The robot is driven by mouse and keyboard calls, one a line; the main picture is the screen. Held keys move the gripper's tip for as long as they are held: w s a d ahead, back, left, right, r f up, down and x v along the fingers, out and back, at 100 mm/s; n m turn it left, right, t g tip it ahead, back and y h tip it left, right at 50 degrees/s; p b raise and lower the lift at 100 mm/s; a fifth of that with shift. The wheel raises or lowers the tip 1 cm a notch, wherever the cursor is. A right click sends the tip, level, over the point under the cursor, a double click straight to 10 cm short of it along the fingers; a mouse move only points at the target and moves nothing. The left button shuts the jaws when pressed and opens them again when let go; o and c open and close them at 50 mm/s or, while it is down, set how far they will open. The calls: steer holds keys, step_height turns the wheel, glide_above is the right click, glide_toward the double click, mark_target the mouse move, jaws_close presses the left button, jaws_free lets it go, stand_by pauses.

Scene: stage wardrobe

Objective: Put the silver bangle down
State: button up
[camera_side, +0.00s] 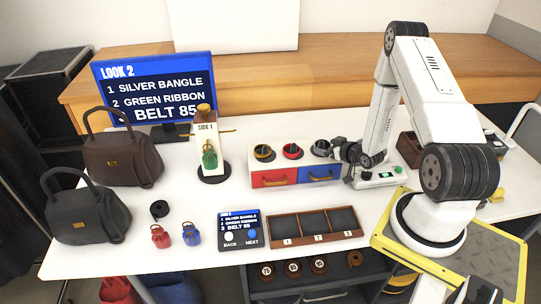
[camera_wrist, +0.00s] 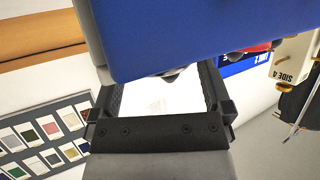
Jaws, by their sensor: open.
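The silver bangle (camera_side: 321,147) appears to be the grey ring on the right-hand round rest on top of the drawer box (camera_side: 247,160). My gripper (camera_side: 345,152) is close to the right of that ring; whether they touch cannot be told. In the wrist view my gripper (camera_wrist: 165,95) has its two dark fingers spread, with white surface between them and no bangle clearly visible there. A blue panel (camera_wrist: 190,35) covers the top of that view and hides what is behind it. A three-part tray (camera_side: 316,238), numbered 1 to 3, looks empty.
A gold ring (camera_side: 264,152) and a red ring (camera_side: 292,150) sit left of the grey one. A control pad (camera_side: 240,235) lies left of the tray.

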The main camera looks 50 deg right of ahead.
steer(key=shift+v, duration=3.35)
steer(key=shift+f, duration=0.1)
steer(key=shift+w+a+g, duration=0.1)
steer(key=shift+w+g, duration=0.2)
steer(key=shift+w, duration=0.05)
steer(key=w+a+r+n+g, duration=0.1)
steer(key=w, duration=0.1)
steer(key=w+a+r+g+y, duration=0.1)
steer(key=w+a+r, duration=0.1)
steer(key=shift+w+a+r+n, duration=0.15)
steer(key=shift+a+r+n, duration=0.1)
steer(key=shift+n, duration=0.15)
steer(key=s+a+r+g+y, duration=0.1)
steer(key=a+r, duration=0.3)
steer(key=a, duration=0.4)
steer(key=s+a+r+n+g+y, duration=0.1)
steer(key=a+r+g, duration=0.3)
steer(key=a, duration=0.4)
steer(key=s+a+r+g+y, duration=0.1)
steer(key=s+a+r+g, duration=0.1)
steer(key=a+r, duration=0.3)
steer(key=s+a, duration=0.1)
steer(key=a, duration=0.2)
steer(key=shift+n+g, duration=0.3)
steer(key=shift+g, duration=0.1)
steer(key=shift+d+f, duration=0.1)
